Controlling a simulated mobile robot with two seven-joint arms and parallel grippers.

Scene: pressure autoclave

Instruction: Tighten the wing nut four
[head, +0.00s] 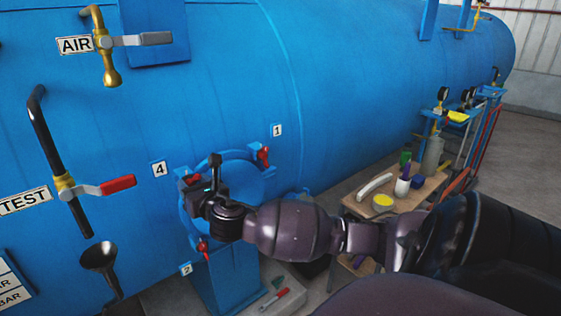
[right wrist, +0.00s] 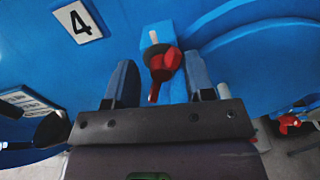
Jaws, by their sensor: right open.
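Wing nut four, red, shows in the right wrist view (right wrist: 163,66) on a pale bolt beside the "4" label (right wrist: 79,21). In the head view the "4" label (head: 160,169) is just above it, and the nut (head: 190,180) is partly hidden by my gripper. My right gripper (right wrist: 162,80) is open, with one finger on each side of the nut. A gap shows on both sides, and I cannot tell how far the fingers reach past it. The blue round hatch (head: 238,182) is partly covered by my right arm. My left gripper is not in view.
Other red wing nuts sit near label 1 (head: 263,154) and label 2 (head: 203,246). At left are the TEST valve's red-handled lever (head: 117,185) and a black funnel (head: 99,257). A small wooden table (head: 425,196) with several items stands at right.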

